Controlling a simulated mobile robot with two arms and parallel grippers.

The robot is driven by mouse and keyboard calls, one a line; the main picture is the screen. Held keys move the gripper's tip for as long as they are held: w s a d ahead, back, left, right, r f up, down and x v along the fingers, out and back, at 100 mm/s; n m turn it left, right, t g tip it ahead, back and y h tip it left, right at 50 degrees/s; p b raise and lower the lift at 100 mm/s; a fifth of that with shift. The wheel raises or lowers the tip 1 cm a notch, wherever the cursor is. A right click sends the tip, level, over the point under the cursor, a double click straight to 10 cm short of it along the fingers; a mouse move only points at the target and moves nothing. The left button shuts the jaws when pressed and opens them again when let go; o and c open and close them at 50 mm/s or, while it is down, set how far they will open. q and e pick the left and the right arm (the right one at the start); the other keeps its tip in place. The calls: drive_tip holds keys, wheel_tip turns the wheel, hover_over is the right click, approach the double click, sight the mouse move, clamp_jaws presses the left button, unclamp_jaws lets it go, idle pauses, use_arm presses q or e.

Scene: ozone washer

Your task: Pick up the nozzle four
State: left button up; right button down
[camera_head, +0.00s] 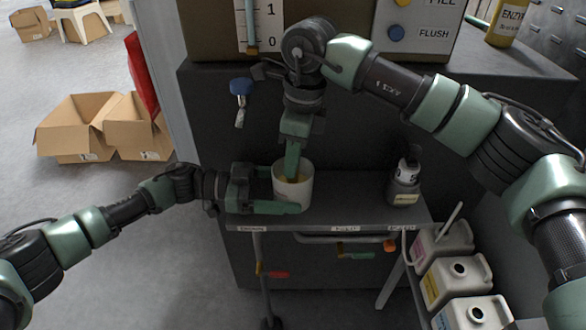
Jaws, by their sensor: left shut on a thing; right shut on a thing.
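A white cup (306,190) stands at the shelf, with something yellowish inside. My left gripper (285,190) is shut on the cup, its fingers around the sides. My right gripper (291,175) points straight down from above, with its tips inside the cup. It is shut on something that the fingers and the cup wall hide. I cannot make out nozzle four by its number anywhere in view.
The grey shelf (350,185) holds a dark-capped bottle (404,185) at the right. A blue knob (241,87) sticks out at the left. Several white jugs (455,282) stand at the lower right. Cardboard boxes (85,125) lie on the floor at the left.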

use_arm(q)
drive_tip(key=shift+r, duration=0.1)
use_arm(e)
drive_tip(key=shift+r, duration=2.15)
use_arm(q)
drive_tip(key=shift+r+p, duration=1.35)
drive_tip(key=shift+p, duration=0.05)
use_arm(e)
drive_tip(key=shift+r, duration=1.65)
use_arm(q)
drive_tip(key=shift+f, duration=0.1)
use_arm(e)
drive_tip(key=shift+f, duration=0.1)
use_arm(q)
drive_tip(key=o, duration=1)
